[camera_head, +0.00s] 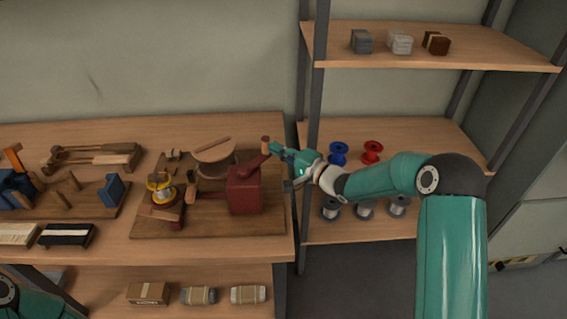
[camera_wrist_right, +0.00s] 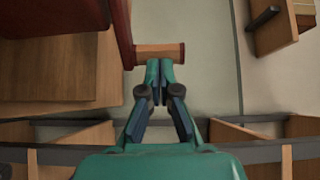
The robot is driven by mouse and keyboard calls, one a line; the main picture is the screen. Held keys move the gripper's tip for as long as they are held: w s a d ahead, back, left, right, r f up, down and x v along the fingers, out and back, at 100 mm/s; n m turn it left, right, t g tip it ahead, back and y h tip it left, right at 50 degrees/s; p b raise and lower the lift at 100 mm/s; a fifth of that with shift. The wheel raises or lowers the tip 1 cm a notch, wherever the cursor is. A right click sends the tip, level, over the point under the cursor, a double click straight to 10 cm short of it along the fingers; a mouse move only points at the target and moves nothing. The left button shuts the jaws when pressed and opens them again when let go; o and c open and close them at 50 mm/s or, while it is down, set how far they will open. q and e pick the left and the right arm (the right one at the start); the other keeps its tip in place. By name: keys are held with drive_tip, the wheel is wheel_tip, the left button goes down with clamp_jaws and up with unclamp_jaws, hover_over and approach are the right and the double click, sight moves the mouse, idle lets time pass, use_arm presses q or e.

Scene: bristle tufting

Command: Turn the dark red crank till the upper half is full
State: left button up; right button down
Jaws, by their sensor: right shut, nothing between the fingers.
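The dark red crank box (camera_head: 244,192) stands on a wooden board on the bench. Its crank arm (camera_head: 255,162) slants up to a wooden handle (camera_head: 266,140). The handle also shows in the right wrist view (camera_wrist_right: 160,54), lying crosswise just beyond my fingertips. My right gripper (camera_head: 274,146) is shut and empty, with its tips at the handle; I cannot tell whether they touch it. Its closed fingers show in the wrist view (camera_wrist_right: 159,70). A round wooden disc (camera_head: 214,151) sits left of the crank. How full its upper half is cannot be made out. My left gripper is out of view.
A yellow-and-metal spool holder (camera_head: 161,189) stands left of the crank on the board (camera_head: 262,222). Brushes (camera_head: 67,235) and a blue vise (camera_head: 14,188) are further left. The shelf rack post (camera_head: 312,100) rises close to my right gripper. Blue and red spools (camera_head: 372,151) are on the rack.

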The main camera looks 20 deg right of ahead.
drive_tip(key=s+d+b, duration=0.1)
drive_tip(key=s+d, duration=0.8)
drive_tip(key=d, duration=0.1)
drive_tip(key=shift+s, duration=0.3)
drive_tip(key=shift+f, duration=0.1)
idle(0.9)
